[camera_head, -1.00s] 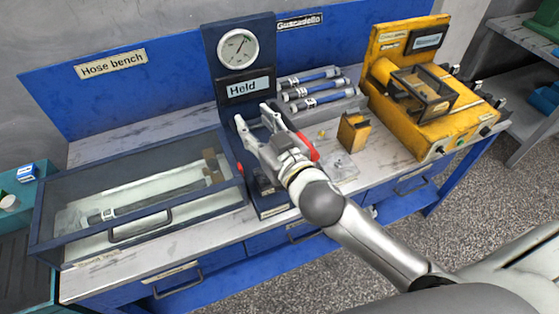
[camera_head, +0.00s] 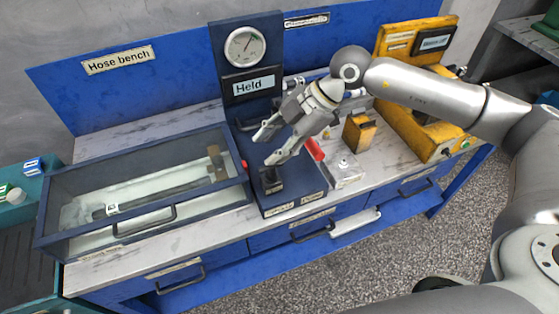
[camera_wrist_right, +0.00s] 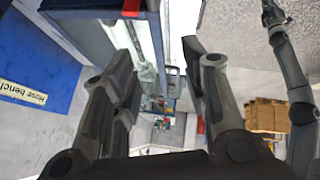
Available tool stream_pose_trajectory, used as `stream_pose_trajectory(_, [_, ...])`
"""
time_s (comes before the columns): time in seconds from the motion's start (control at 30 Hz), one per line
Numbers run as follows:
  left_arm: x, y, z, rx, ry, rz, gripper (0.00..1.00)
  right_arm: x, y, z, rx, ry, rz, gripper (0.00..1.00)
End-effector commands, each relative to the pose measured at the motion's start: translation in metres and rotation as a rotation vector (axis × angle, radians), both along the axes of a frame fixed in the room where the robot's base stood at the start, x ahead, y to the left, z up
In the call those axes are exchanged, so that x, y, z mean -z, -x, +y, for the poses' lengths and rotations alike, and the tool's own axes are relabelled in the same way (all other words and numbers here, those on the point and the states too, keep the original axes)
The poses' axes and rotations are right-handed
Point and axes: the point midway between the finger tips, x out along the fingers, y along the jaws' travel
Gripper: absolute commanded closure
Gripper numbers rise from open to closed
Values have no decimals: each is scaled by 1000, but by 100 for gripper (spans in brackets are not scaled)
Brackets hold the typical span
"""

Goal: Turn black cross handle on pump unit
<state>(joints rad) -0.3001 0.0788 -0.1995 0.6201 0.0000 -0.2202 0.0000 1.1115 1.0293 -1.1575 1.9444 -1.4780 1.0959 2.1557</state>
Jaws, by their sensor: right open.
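The dark blue pump unit (camera_head: 231,90) stands upright at the middle of the bench, with a round gauge (camera_head: 244,47) and a "Held" label. A small black part (camera_head: 270,178) stands at the front of its base; I cannot tell whether it is the cross handle. My right gripper (camera_head: 267,148) is open above the base, its fingers pointing left and down, apart from the black part in the picture. Its spread fingers also show in the right wrist view (camera_wrist_right: 165,85), with nothing between them.
A glass-lidded case (camera_head: 175,221) holding a hose sits left of the pump unit. A yellow machine (camera_head: 407,127) stands further right, partly hidden by my arm.

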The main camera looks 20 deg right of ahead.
Motion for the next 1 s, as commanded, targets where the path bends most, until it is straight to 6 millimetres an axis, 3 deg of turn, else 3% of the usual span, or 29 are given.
stream_pose_trajectory(0.03, [0, 0, -1, 0, 1, 0, 100, 0, -5, -22, 45, 68, 14, 59])
stream_pose_trajectory(0.1, [0, 0, -1, 1, 1, 0, 100, 3, -8, -44, 95, 136, 37, 59])
stream_pose_trajectory(0.23, [-1, 0, -1, 1, 1, 0, 100, 6, -10, -62, 139, 196, 58, 59])
stream_pose_trajectory(0.37, [-5, 0, -1, 1, 1, 0, 100, 16, -11, -59, 142, 200, 64, 59])
stream_pose_trajectory(0.8, [-26, 0, -1, 1, 1, 0, 100, 86, -24, -28, 141, 196, 63, 59])
stream_pose_trajectory(1.0, [-28, 0, -1, 1, 1, 0, 100, 101, -27, -22, 141, 197, 60, 59])
